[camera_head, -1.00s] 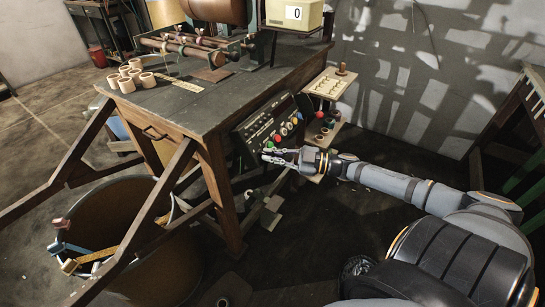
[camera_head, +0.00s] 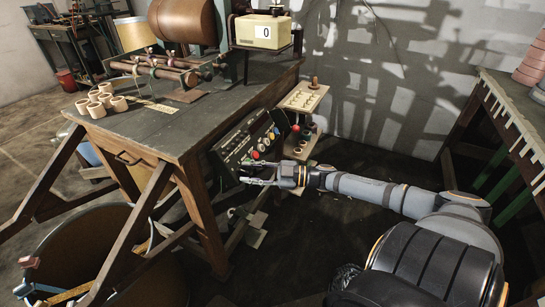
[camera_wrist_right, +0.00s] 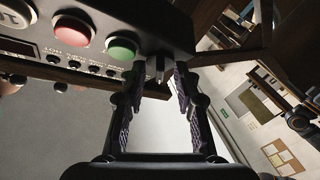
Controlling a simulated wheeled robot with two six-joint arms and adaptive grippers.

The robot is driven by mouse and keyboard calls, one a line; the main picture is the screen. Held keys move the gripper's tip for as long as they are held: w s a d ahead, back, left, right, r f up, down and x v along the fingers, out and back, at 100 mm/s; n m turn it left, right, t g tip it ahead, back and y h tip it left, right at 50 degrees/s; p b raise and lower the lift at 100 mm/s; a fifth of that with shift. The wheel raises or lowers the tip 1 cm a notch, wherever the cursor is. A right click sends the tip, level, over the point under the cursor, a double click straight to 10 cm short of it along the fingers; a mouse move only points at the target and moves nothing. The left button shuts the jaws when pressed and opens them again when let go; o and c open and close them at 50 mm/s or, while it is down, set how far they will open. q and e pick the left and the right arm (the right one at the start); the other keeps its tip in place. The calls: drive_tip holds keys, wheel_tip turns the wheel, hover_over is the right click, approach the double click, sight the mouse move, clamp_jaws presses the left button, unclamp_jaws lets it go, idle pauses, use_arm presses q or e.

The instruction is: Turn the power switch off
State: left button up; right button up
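The control panel (camera_head: 232,148) is a dark sloped box with coloured buttons at the front right of the workbench. In the right wrist view its face (camera_wrist_right: 30,66) fills the upper left, with a red button (camera_wrist_right: 72,30) and a green button (camera_wrist_right: 121,46). A small grey lever-like piece (camera_wrist_right: 159,68) shows at its edge, between my right fingertips; I cannot read a label for it. My right gripper (camera_head: 247,175) is at the panel's lower edge. In the right wrist view its fingers (camera_wrist_right: 157,82) are apart, one on each side of the lever. My left gripper is not in view.
The workbench (camera_head: 150,132) carries several cardboard rings (camera_head: 100,98), rollers and a counter box (camera_head: 264,31) reading 0. A small shelf (camera_head: 303,98) with pegs stands right of the panel. A large round bin (camera_head: 85,250) is at lower left. Another table (camera_head: 520,90) stands at right.

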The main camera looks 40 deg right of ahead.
drive_tip(key=m+t+h+p, duration=0.1)
drive_tip(key=m+h+p, duration=0.2)
drive_tip(key=m, duration=0.3)
drive_tip(key=s+a+m+t+h+p, duration=0.1)
drive_tip(key=m+t+h+p, duration=0.1)
drive_tip(key=m+h+p, duration=0.2)
drive_tip(key=m+t+h+p, duration=0.1)
drive_tip(key=m+h+p, duration=0.3)
drive_tip(key=m, duration=0.6)
drive_tip(key=shift+s+a+r+p, duration=0.25)
drive_tip(key=shift+r+p, duration=0.1)
drive_tip(key=shift+p, duration=0.65)
drive_tip(key=s+p, duration=0.2)
drive_tip(key=s, duration=0.8)
drive_tip(key=s+d+f+n+g+h+p, duration=0.1)
drive_tip(key=s+d+f+g+p, duration=0.15)
drive_tip(key=f, duration=0.55)
drive_tip(key=s+d+f+n+g+h+p, duration=0.1)
drive_tip(key=s+d+f+g+p, duration=0.2)
drive_tip(key=f, duration=0.5)
drive_tip(key=s+a+f+n+g+p, duration=0.2)
drive_tip(key=s+f+g+p, duration=0.3)
drive_tip(key=s+f, duration=0.5)
drive_tip(key=shift+s+a+f+g, duration=0.15)
drive_tip(key=shift+s+a+g, duration=0.45)
drive_tip(key=shift+s, duration=0.65)
drive_tip(key=shift+d, duration=0.1)
